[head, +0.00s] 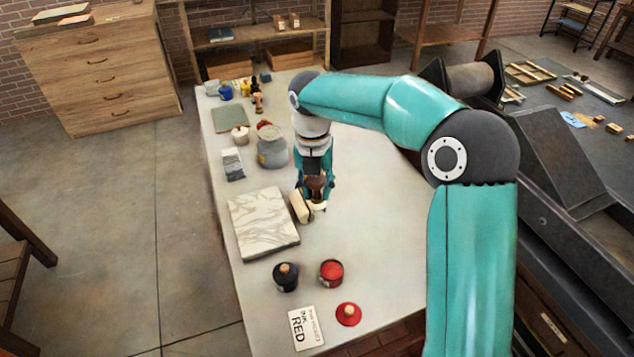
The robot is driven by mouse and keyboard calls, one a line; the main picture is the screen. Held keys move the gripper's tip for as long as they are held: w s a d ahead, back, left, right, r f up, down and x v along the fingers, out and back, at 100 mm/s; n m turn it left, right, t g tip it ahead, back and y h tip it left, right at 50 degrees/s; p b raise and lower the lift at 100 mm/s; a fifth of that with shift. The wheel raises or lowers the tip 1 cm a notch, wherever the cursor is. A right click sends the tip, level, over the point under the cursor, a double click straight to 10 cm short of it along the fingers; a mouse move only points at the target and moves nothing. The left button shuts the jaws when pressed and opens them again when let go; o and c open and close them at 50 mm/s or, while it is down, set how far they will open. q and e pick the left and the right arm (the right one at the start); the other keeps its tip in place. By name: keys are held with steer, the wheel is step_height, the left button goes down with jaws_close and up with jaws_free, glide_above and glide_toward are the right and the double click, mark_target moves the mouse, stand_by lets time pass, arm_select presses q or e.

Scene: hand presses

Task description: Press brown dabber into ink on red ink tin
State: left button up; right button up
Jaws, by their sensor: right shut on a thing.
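The red ink tin (331,273) stands open on the pale table at the front, with red ink showing inside. Its red lid (348,314) with a light knob lies apart from it, nearer the front. My right gripper (315,190) points down above the middle of the table, farther back than the tin. It is shut on the brown dabber (316,184); the fingers partly hide the dabber. My left gripper is not in view.
A black tin (286,277) with a light knob stands left of the red tin. An "INK RED" card (305,328) lies in front. A marbled slab (262,224) lies left of my gripper, beside a cream piece (300,206). A grey pot (271,153) stands behind. Table right of the tin is clear.

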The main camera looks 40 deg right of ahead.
steer(key=shift+n+g+h, duration=0.4)
steer(key=s+f+b, duration=0.2)
steer(key=f, duration=0.2)
steer(key=s+a+f+b, duration=0.1)
steer(key=s+f, duration=0.2)
steer(key=f, duration=0.1)
steer(key=s+a+f+b, duration=0.1)
steer(key=s+f+b, duration=0.1)
steer(key=s+f, duration=0.1)
steer(key=shift+s+a+f+b, duration=0.1)
steer(key=shift+f+b, duration=0.05)
steer(key=shift+f, duration=0.25)
steer(key=shift+s+a+f+b, duration=0.1)
steer(key=shift+f+b, duration=0.05)
steer(key=shift+f, duration=0.25)
steer(key=shift+f+b, duration=0.4)
steer(key=shift+f, duration=0.25)
stand_by(1.7)
step_height(320, 180, up, 7)
steer(key=p, duration=0.7)
